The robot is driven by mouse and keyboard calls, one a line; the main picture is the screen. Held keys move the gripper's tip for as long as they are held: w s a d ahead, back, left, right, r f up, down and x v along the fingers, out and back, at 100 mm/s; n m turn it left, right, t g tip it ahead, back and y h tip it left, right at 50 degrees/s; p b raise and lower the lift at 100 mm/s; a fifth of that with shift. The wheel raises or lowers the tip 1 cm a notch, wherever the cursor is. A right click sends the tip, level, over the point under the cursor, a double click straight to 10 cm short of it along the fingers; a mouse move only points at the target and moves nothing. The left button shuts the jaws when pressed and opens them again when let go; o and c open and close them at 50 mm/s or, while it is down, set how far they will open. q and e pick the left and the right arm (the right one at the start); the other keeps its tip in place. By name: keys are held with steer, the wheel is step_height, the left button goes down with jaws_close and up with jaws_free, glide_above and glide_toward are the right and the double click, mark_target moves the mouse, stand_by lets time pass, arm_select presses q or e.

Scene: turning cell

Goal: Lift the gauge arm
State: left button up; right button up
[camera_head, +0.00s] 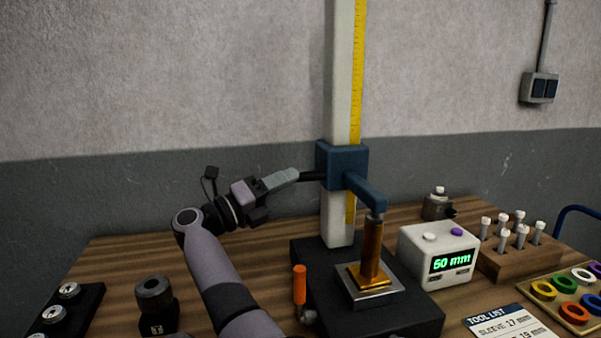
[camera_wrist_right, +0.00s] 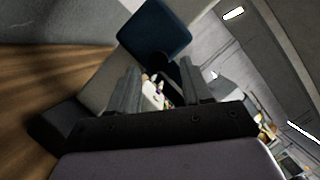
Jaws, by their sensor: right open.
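The gauge arm is a dark blue carriage (camera_head: 343,165) on a pale upright column, with a blue arm (camera_head: 368,192) reaching out over a copper-coloured cylinder. The arm's tip is at the cylinder's top; I cannot tell if they touch. A thin black handle (camera_head: 312,176) sticks out left from the carriage. My right gripper (camera_head: 290,177) is open at this handle, fingers pointing at the carriage. In the right wrist view the blue carriage (camera_wrist_right: 155,32) is ahead, and the dark handle lies between the fingers; contact is unclear. My left gripper is out of view.
A yellow scale (camera_head: 356,100) runs up the column. A display box (camera_head: 438,254) reading 60 mm stands right of the black base (camera_head: 405,322). An orange-handled lever (camera_head: 299,284) rises at the base's left. A wooden pin rack (camera_head: 515,262) and ring tray (camera_head: 545,306) are further right.

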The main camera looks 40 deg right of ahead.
mark_target(301, 173)
steer(key=p+x, duration=0.1)
steer(key=x, duration=0.3)
steer(key=shift+s+r, duration=0.1)
steer(key=shift+r, duration=0.05)
steer(key=shift+d+p, duration=0.3)
steer(key=shift+d, duration=0.3)
jaws_close()
